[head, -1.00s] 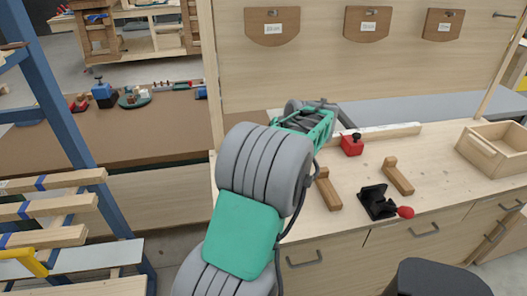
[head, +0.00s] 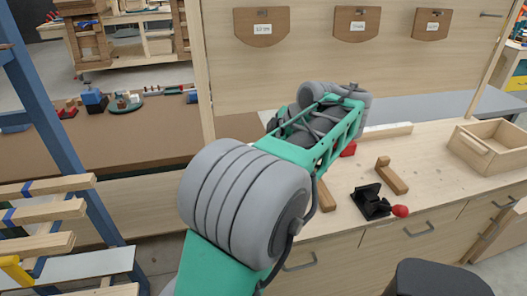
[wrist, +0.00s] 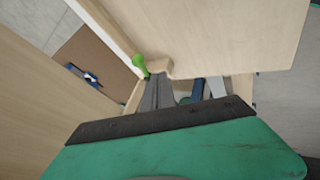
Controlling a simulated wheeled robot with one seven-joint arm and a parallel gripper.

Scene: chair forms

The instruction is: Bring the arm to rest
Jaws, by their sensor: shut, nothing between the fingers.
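My arm reaches from the bottom of the head view up and over the workbench (head: 440,185). Its thick grey and green links hide part of the bench top and my gripper's tips. In the wrist view my gripper (wrist: 160,80) shows its grey fingers close together beyond a dark plate, with nothing seen held. A green-ended thing (wrist: 139,66) and a pale wooden piece (wrist: 160,68) show near the fingertips. I cannot tell whether the fingers touch them.
A black clamp with a red knob (head: 370,202), a wooden block (head: 390,176) and an open wooden box (head: 492,146) are on the bench. A blue rack (head: 45,120) with wooden bars stands at left. The upright back panel (head: 300,70) rises behind.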

